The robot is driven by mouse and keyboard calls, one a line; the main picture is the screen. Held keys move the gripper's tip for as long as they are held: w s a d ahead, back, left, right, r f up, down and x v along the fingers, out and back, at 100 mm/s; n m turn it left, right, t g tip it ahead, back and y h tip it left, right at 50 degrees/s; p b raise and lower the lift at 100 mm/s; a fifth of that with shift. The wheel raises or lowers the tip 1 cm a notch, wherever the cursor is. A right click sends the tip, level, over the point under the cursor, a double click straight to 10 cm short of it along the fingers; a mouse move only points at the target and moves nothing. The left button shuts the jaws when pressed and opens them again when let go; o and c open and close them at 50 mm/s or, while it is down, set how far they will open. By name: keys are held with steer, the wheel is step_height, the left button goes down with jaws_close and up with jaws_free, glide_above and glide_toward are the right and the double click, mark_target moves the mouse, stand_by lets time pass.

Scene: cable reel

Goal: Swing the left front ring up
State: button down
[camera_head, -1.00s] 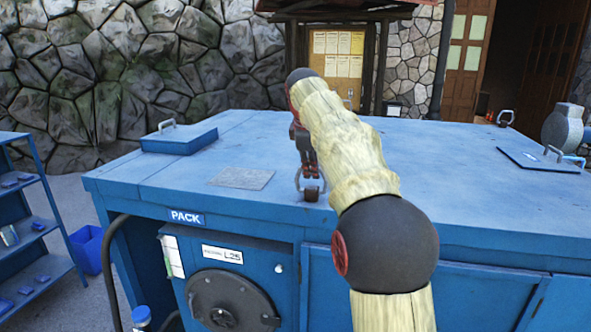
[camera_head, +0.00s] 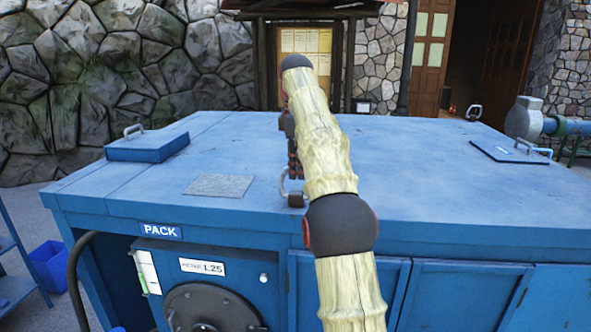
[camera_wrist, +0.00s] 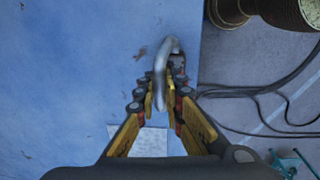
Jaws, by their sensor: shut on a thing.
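The left front ring (camera_head: 284,184) is a grey metal loop on a dark brown mount (camera_head: 296,200) at the front edge of the blue PACK cabinet's top (camera_head: 400,180). The ring stands up from the top beside its mount. In the wrist view the ring (camera_wrist: 161,78) shows as a curved grey bar between the fingertips. My gripper (camera_head: 291,168) hangs over the front edge, and its yellow-sided fingers (camera_wrist: 161,97) are shut on the ring. The fingers and arm hide part of the ring and mount in the head view.
A handled blue lid (camera_head: 148,146) lies left, another flat handled panel (camera_head: 510,150) right. Another ring (camera_head: 474,113) stands at the far right. A grey plate (camera_head: 219,186) lies left of my gripper. The wrist view shows a reel (camera_wrist: 285,12) and cables beyond the edge.

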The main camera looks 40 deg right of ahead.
steer(key=shift+r, duration=0.2)
steer(key=c, duration=2.1)
jaws_free()
steer(key=shift+s, duration=0.15)
steer(key=shift+o, duration=0.9)
steer(key=shift+f, duration=0.1)
